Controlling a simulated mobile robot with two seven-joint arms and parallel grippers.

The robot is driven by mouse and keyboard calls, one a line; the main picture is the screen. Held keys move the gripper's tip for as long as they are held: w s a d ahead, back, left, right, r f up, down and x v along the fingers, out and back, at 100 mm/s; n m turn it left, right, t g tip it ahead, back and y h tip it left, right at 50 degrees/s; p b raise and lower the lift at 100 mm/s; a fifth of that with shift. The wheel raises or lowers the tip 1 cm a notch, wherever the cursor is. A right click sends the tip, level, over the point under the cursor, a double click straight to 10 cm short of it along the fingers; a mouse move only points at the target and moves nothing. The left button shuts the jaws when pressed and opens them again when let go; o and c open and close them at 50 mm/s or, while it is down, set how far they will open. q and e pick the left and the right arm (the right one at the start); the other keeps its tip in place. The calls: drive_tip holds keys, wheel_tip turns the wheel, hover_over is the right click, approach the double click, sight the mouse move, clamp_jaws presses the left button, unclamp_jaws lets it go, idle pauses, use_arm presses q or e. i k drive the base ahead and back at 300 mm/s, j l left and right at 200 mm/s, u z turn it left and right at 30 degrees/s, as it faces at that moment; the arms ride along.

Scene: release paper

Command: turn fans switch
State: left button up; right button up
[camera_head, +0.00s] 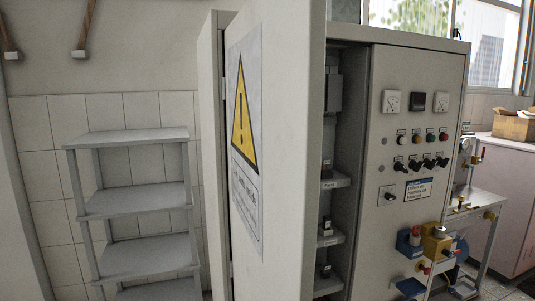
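A grey control cabinet (385,227) stands right of centre. Its front panel has a row of dark rotary switches (415,165), a row of coloured buttons or lamps (416,142) above them, and a single switch (390,196) lower down on a pale plate. A blue-and-white label (418,190) sits beside that single switch; its words are too small to read surely. I cannot tell which switch is for the fans. Neither of my grippers shows in the head view.
An open cabinet door (290,180) with a yellow warning sign (244,130) blocks the middle. Grey shelves (130,138) stand left. Blue (409,243) and yellow (436,243) fittings are at lower right. A cardboard box (513,126) rests on a far-right counter.

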sight(442, 163)
drive_tip(key=l+u, duration=0.4)
drive_tip(key=l, duration=0.15)
drive_tip(key=l+u, duration=0.35)
drive_tip(key=l, duration=0.15)
drive_tip(key=k+l+u, duration=0.1)
drive_tip(key=l+u, duration=0.3)
drive_tip(key=l, duration=0.15)
drive_tip(key=i+l, duration=0.1)
drive_tip(key=l, duration=0.35)
drive_tip(key=i+l+z, duration=0.1)
drive_tip(key=l, duration=0.35)
drive_tip(key=i+l, duration=0.1)
drive_tip(key=l, duration=0.35)
